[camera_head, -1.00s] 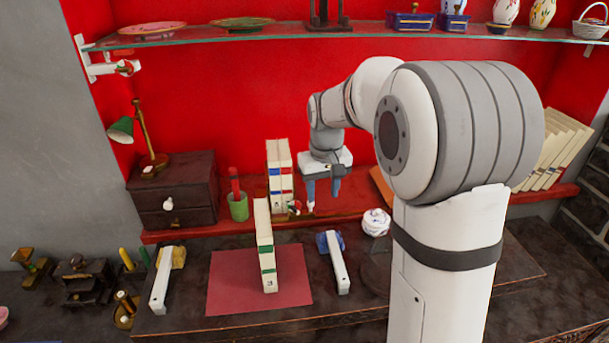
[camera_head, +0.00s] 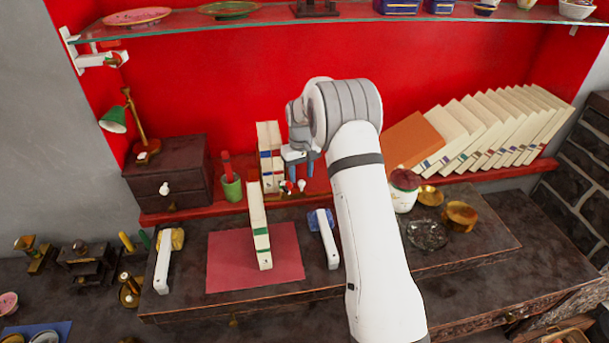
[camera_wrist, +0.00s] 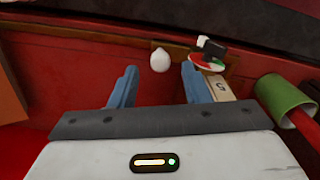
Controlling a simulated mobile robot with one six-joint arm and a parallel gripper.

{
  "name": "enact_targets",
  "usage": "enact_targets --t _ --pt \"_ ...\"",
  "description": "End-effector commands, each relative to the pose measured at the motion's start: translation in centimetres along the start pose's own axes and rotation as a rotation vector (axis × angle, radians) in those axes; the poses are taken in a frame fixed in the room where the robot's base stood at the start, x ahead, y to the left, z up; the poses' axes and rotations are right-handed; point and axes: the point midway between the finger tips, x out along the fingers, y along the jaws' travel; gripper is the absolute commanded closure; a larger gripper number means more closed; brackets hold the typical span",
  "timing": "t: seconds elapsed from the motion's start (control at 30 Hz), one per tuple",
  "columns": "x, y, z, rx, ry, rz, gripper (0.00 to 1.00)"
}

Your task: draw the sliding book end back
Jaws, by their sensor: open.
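A small white knob (camera_head: 301,185) stands at the right end of the upright cream books (camera_head: 269,150) on the red shelf. I take it to be the handle of the sliding book end; the plate itself I cannot make out. In the wrist view the knob (camera_wrist: 160,60) shows between my blue fingertips, with a gap on both sides, in front of a wooden rail (camera_wrist: 135,41). My gripper (camera_head: 301,173) is open and empty, pointing down just right of the upright books; it also shows in the wrist view (camera_wrist: 158,74). Whether the fingers reach the knob's depth is unclear.
A red, white and green piece with a black top (camera_wrist: 210,58) sits close by the right finger. A green cup (camera_head: 231,188) stands left of the books. An orange book (camera_head: 411,140) and several cream books (camera_head: 490,130) lean to the right. The shelf between is clear.

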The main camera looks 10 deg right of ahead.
Motion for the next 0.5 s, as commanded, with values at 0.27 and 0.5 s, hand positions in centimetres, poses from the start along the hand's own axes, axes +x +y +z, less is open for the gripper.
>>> enact_targets --t 0.27,0.5 --pt "2.2 -0.1 0.0 0.000 0.000 0.000 0.57" --pt "2.3 -0.1 0.0 -0.001 0.000 0.000 0.58"
